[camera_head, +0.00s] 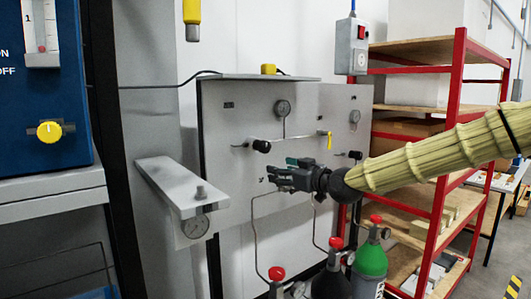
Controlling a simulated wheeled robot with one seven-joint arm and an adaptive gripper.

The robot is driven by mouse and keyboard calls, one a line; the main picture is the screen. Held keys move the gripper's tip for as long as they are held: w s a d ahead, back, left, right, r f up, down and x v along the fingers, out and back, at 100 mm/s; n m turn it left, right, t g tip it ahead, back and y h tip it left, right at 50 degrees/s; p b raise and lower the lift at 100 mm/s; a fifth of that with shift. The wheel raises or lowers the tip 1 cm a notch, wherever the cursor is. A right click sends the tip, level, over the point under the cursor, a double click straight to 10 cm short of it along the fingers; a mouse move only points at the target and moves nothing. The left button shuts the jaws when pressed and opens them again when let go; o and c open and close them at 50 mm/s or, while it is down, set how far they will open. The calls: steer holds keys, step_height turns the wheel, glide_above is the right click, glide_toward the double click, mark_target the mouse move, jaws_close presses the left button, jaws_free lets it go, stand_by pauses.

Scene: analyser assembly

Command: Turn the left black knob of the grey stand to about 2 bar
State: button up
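The grey stand (225,120) is an upright panel with dark edges in the middle of the head view. Its left black knob (261,146) sits on a thin horizontal pipe, below a round gauge (283,108). The gauge's needle is too small to read. A second black knob (355,155) is farther right, below another gauge (354,117). My gripper (270,178) reaches in from the right in front of the panel, fingers pointing left. It appears just below the left knob in the picture and apart from it. Whether its fingers are open or shut is unclear.
A grey bracket (165,182) with a gauge (195,226) juts out at the left. Gas cylinders with red caps, one green (369,260), stand below my gripper. A red shelf rack (449,130) is behind my arm. A blue device (45,95) is at far left.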

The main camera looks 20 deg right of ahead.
glide_toward(266, 149)
steer(key=shift+t, duration=0.4)
steer(key=shift+p+x, duration=1.9)
steer(key=shift+x, duration=3.2)
steer(key=shift+f, duration=0.2)
steer(key=c, duration=1)
steer(key=shift+d, duration=0.1)
steer(key=shift+f+b, duration=0.1)
steer(key=shift+b, duration=0.2)
